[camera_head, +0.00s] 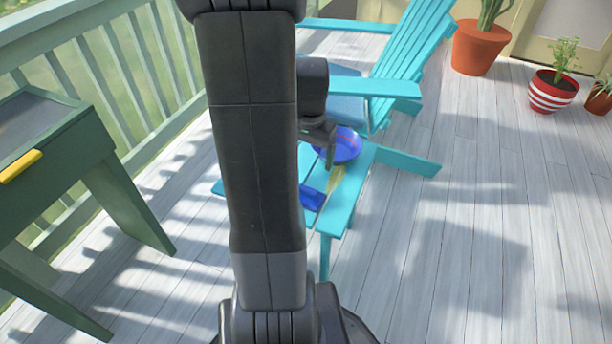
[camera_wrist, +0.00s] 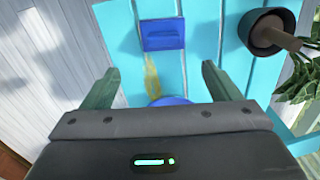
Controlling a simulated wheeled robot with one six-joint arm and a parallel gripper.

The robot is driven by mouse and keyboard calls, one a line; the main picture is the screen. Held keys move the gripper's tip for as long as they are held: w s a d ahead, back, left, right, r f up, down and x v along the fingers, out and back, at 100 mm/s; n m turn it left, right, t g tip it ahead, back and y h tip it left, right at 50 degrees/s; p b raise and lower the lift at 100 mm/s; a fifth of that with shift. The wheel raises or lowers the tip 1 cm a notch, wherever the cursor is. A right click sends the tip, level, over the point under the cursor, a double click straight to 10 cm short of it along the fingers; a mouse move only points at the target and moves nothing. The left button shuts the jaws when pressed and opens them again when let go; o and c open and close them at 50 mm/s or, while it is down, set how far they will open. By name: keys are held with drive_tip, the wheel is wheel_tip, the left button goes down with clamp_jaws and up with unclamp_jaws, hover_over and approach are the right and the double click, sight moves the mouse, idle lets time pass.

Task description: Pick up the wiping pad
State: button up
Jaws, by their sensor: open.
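The wiping pad (camera_wrist: 163,34), a blue rectangular block with a darker raised bar, lies on the turquoise slatted surface near the top of the wrist view. In the head view a blue block (camera_head: 312,198) that looks like the same pad lies on the turquoise slats, partly hidden by my arm. My gripper (camera_wrist: 160,68) is open with nothing held between its fingers. The pad shows beyond the fingertips, apart from them. In the head view my gripper (camera_head: 328,150) is above the slats near a blue bowl, partly hidden by my arm.
A turquoise chair (camera_head: 385,88) stands behind. A dark pot with a plant (camera_wrist: 264,40) is at right in the wrist view.

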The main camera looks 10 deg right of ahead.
drive_tip(key=b, duration=0.3)
hover_over(309, 189)
wheel_tip(309, 189, down, 9)
drive_tip(key=shift+r, duration=0.2)
drive_tip(key=shift+w+a+f+b, duration=0.1)
drive_tip(key=shift+f+b, duration=1.15)
drive_tip(key=shift+f, duration=1.45)
drive_tip(key=shift+c, duration=0.2)
drive_tip(key=shift+r, duration=0.1)
drive_tip(key=c, duration=1.1)
